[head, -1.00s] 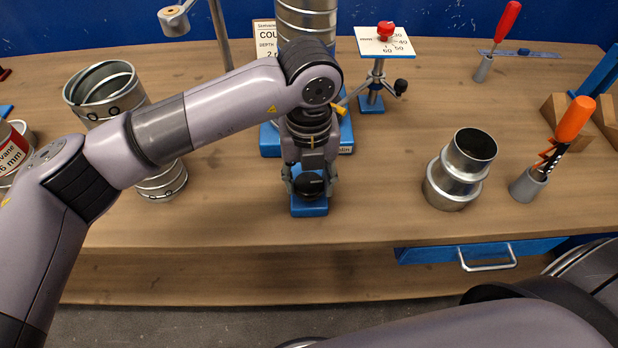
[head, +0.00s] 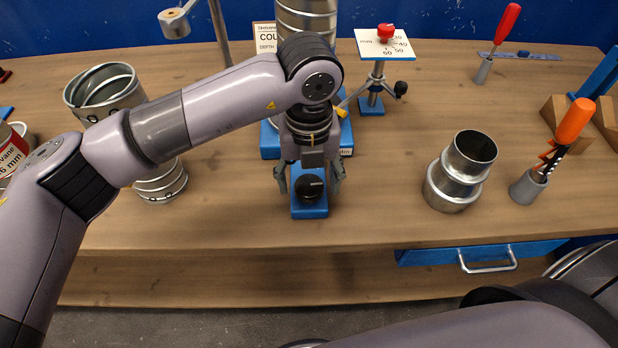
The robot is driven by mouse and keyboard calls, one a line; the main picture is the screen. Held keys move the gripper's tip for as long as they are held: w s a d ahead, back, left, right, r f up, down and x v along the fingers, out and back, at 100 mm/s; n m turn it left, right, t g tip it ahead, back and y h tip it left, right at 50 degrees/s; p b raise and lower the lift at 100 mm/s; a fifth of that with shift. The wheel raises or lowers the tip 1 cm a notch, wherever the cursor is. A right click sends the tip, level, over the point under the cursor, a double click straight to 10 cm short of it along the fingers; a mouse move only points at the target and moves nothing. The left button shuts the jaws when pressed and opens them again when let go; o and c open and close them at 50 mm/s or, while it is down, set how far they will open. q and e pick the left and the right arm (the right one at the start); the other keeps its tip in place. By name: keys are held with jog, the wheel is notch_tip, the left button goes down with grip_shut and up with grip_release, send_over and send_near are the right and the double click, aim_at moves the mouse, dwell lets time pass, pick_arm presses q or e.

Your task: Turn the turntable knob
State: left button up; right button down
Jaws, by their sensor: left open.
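The turntable knob (head: 308,188) is a round black knob with a pale pointer line, on a small blue block (head: 310,209) near the front of the bench. My left gripper (head: 310,184) hangs above the block, with one finger on each side of the knob. It is open, and its fingers look apart from the knob. Behind my arm, a blue turntable base (head: 270,143) carries a spiral metal duct (head: 306,18), mostly hidden by my arm. My right gripper is not in view; only part of my right arm shows at lower right.
A spiral duct piece (head: 104,92) stands at left. A dial stand with a red knob (head: 385,34) stands behind right. A metal reducer (head: 460,170) and an orange-handled tool in a grey holder (head: 570,125) stand at right. The bench front between block and reducer is clear.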

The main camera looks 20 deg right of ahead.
aim_at(309, 185)
pick_arm(q)
notch_tip(309, 185, up, 11)
dwell(0.3)
dwell(0.5)
